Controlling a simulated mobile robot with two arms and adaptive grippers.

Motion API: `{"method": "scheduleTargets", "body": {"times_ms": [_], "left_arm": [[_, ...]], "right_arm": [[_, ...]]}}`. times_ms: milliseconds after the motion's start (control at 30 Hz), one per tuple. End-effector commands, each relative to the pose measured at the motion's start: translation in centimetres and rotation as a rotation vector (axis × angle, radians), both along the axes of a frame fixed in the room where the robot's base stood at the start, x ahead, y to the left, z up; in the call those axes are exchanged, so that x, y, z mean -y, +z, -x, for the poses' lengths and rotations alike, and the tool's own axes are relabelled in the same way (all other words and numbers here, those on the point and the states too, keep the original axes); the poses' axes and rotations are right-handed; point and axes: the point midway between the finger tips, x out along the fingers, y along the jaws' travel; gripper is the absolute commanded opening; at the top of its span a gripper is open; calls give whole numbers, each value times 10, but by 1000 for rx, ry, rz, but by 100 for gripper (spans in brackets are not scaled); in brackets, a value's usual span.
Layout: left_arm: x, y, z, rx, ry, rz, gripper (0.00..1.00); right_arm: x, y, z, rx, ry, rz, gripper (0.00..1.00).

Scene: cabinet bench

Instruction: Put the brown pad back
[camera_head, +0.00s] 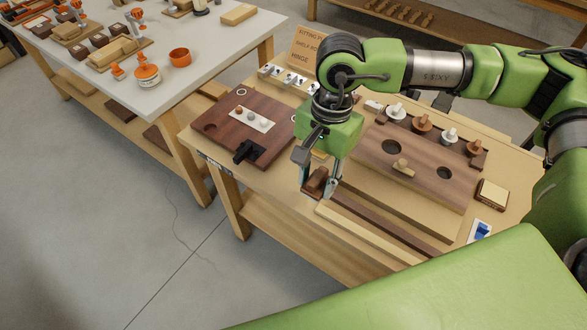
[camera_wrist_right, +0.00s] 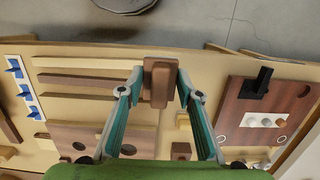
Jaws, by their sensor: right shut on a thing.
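The brown pad (camera_wrist_right: 159,84) is a small dark-wood block with a raised part, between the fingertips of my right gripper (camera_wrist_right: 160,76) in the wrist view. In the head view the right gripper (camera_head: 318,188) points down at the bench's front edge, shut on the pad (camera_head: 315,181). Whether the pad touches the bench top cannot be told. A dark wooden board (camera_head: 215,128) with a black clamp-like part and a light plate lies left of the gripper. A brown board with round holes (camera_head: 425,178) lies to the right. My left gripper is not in view.
Long wooden strips (camera_head: 383,222) lie along the bench front, right of the gripper. Several knobbed pieces (camera_head: 421,124) stand behind the holed board. A lettered sign (camera_head: 308,45) stands at the back. A white table (camera_head: 180,28) with tools and an orange cup is at left.

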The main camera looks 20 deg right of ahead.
Motion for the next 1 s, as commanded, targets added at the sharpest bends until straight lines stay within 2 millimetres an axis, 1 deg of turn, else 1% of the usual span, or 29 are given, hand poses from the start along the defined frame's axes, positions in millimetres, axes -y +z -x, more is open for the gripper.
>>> {"method": "scheduleTargets", "body": {"times_ms": [33, 200, 233, 300, 400, 500, 767, 900, 1000], "left_arm": [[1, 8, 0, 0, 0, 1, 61], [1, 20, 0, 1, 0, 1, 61], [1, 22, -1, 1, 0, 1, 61], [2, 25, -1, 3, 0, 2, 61], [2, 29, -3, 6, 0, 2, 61], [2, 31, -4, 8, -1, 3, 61], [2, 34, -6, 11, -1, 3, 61], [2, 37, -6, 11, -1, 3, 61], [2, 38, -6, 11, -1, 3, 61]], "right_arm": [[-2, -2, -13, 0, -2, 2, 5], [-8, -20, -53, 0, 0, 1, 5], [-8, -24, -59, 0, -1, 4, 5], [-10, -41, -70, -3, 1, 3, 5], [-12, -59, -84, -1, 1, 2, 5], [-13, -71, -93, 0, 2, 1, 5], [-14, -85, -105, 2, 3, 1, 5], [-14, -106, -104, 1, 1, 2, 5], [-14, -115, -104, 2, 3, 1, 5]]}}
